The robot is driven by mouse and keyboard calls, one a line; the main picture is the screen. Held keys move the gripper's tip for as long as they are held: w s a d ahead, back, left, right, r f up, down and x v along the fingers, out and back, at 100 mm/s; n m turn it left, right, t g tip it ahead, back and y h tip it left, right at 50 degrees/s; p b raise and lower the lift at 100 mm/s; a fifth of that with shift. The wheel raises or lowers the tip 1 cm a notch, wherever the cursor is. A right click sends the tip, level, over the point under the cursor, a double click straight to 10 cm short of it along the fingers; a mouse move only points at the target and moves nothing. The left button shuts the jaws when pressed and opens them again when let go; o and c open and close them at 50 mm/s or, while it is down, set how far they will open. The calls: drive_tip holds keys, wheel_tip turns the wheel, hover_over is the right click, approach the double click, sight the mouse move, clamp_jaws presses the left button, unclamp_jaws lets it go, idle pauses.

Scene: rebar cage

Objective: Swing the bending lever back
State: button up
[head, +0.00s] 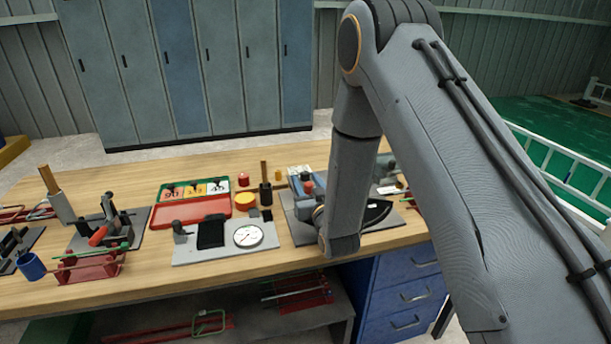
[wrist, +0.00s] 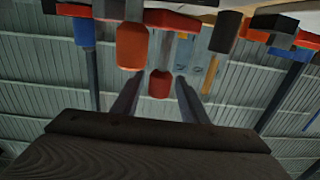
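The bending station is a grey plate (head: 302,232) at the right of the bench, partly hidden behind my arm. A red-topped knob (head: 307,184) stands on it, beside a black dial-like part (head: 376,210). Which part is the bending lever I cannot clearly tell. In the wrist view my gripper (wrist: 157,88) is open, its two dark fingers apart. A dark red knob (wrist: 160,84) appears between the fingertips, with no visible contact. A larger orange-red knob (wrist: 132,47) is just left of it. In the head view my arm hides the gripper.
Left of the bending plate are a gauge board (head: 210,252) with a white dial, a red tray (head: 194,212) and a yellow disc (head: 246,200). A hammer-like tool (head: 265,192) stands close by. A vice (head: 105,228) and blue cup (head: 31,266) are further left.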

drive_tip(key=shift+x, duration=1)
drive_tip(key=shift+c, duration=0.2)
clamp_jaws()
drive_tip(key=shift+d, duration=0.1)
